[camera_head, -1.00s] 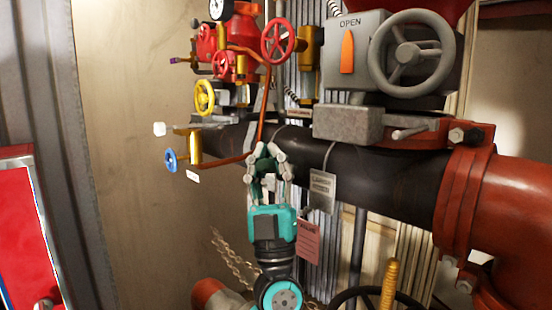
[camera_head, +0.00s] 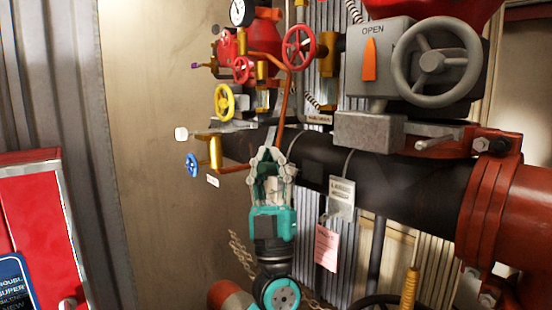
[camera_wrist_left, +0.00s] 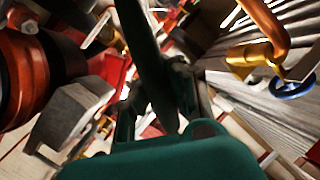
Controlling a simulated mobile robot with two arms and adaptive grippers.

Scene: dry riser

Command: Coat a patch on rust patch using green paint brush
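My left gripper (camera_head: 268,153) is in the middle of the head view, upright in front of the black pipe (camera_head: 390,188). Its fingers are closed around a dark green handle, which I take to be the green paint brush. The handle also shows in the left wrist view (camera_wrist_left: 150,60), running up between the fingers; its bristles are not clearly visible. A dark square patch (camera_head: 313,174) shows on the pipe just right of the gripper. I cannot tell if it is the rust patch. My right gripper is not in view.
A grey valve (camera_head: 380,60) sits above the pipe. A white tag (camera_head: 341,198) and pink tag (camera_head: 326,247) hang right of the gripper. A red cabinet (camera_head: 35,220) stands at left.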

